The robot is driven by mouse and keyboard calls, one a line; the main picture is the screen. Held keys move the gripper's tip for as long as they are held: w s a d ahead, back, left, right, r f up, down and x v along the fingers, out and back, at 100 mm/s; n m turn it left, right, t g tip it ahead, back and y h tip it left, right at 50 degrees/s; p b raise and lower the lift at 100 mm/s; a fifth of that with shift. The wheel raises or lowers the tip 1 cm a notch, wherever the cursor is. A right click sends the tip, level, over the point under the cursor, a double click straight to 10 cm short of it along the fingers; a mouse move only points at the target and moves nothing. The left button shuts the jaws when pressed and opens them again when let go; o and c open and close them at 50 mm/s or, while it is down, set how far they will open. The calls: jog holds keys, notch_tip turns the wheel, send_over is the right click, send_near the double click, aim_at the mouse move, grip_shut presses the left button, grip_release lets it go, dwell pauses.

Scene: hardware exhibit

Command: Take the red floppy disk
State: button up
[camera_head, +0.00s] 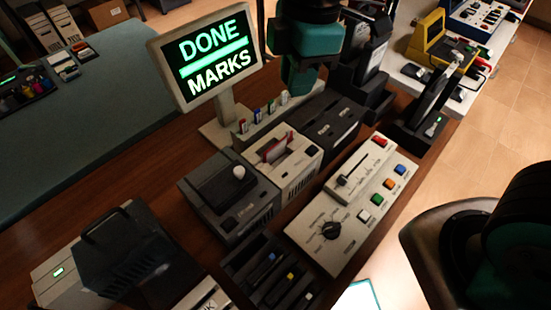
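A red flat piece that looks like the floppy disk (273,149) stands partly out of the slot in the top of a beige box drive (303,166) near the middle of the view. Its lower part is hidden in the slot. A pale piece stands beside it. Dark and teal parts of my arm show at the lower right. I cannot make out my gripper's fingers anywhere in this view. A teal and black shape at the top centre may also be mine, but I cannot tell.
A beige control panel (352,205) with a lever and coloured buttons stands right. A lit "DONE MARKS" sign (207,56) rises behind. A dark rack (272,272) sits in front. Bare wood shows at left.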

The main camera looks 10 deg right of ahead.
jog(key=w+a+f+n+h, duration=0.1)
jog(key=w+a+f+n, duration=0.2)
jog(key=f+n, duration=0.2)
send_over(275, 152)
jog(key=f, duration=1)
jog(key=shift+w, duration=0.2)
jog(key=shift+s+f+p, duration=0.1)
jog(key=shift+f+p, duration=0.6)
jog(key=shift+f, duration=2.55)
grip_shut()
